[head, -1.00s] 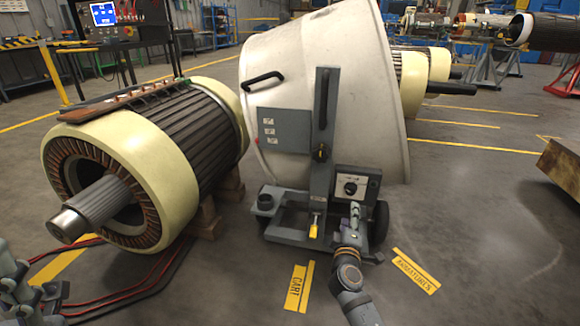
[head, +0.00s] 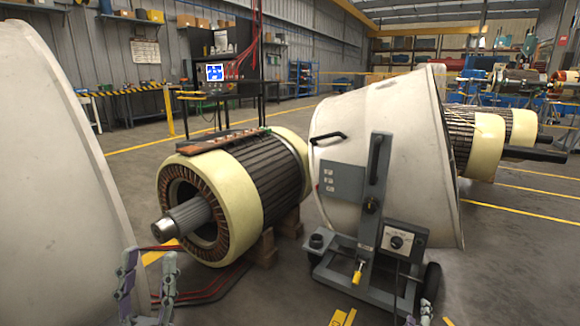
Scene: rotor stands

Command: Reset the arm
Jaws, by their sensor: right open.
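My left gripper (head: 150,268) is at the bottom left, its two fingers pointing up and spread apart with nothing between them. It is in front of the rotor's shaft end and the red and black cables. Neither gripper appears to hold anything.
A wound rotor (head: 238,182) lies on wooden blocks in the middle. A grey cart (head: 375,265) with a large white cone-shaped cover (head: 385,130) stands right of it. Another white cover (head: 50,190) fills the left edge. Bare floor (head: 520,260) lies at the right.

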